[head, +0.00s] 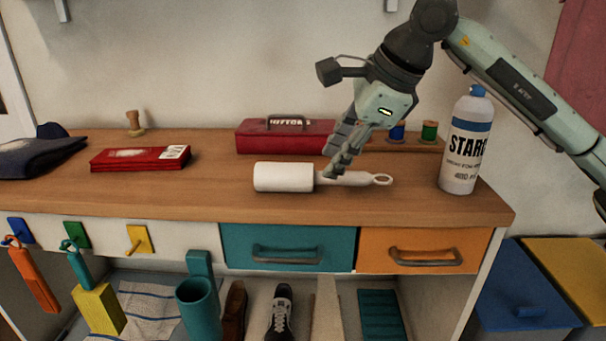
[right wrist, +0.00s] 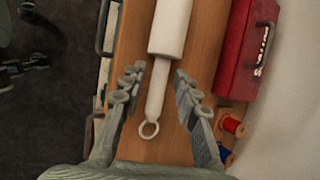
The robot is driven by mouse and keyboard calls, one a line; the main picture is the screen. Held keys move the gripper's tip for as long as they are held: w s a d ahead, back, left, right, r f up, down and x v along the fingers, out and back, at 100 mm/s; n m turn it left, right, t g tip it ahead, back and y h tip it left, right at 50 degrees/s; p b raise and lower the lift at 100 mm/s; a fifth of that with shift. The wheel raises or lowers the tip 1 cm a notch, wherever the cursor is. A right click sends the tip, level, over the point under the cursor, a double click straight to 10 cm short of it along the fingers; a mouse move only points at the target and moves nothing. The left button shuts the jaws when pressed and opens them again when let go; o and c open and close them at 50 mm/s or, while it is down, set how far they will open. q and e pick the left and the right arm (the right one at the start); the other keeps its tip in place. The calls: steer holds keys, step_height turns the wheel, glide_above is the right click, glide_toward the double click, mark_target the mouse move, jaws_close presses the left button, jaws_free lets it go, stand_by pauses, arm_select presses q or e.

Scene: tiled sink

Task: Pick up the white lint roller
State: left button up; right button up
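The white lint roller (head: 284,177) lies on the wooden counter, its roll to the left and its ring-ended handle to the right. My right gripper (head: 337,169) is at the handle, coming down from above. In the right wrist view the lint roller (right wrist: 170,28) runs from the top edge to its ring in the middle. There my right gripper (right wrist: 155,80) is open, with one finger on each side of the handle and gaps between. My left gripper is in neither view.
A red button box (head: 262,138) stands behind the roller, near thread spools (head: 429,131). A starch bottle (head: 462,150) stands to the right. A red packet (head: 140,158) and dark folded cloth (head: 35,154) lie to the left. The counter's front edge is close, above drawers (head: 285,235).

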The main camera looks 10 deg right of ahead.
steer(key=f, duration=0.1)
steer(key=w+f, duration=0.2)
steer(key=shift+f, duration=0.25)
steer(key=shift+w+a+f, duration=0.15)
steer(key=shift+w+f, duration=0.1)
steer(key=shift+f, duration=0.15)
jaws_close()
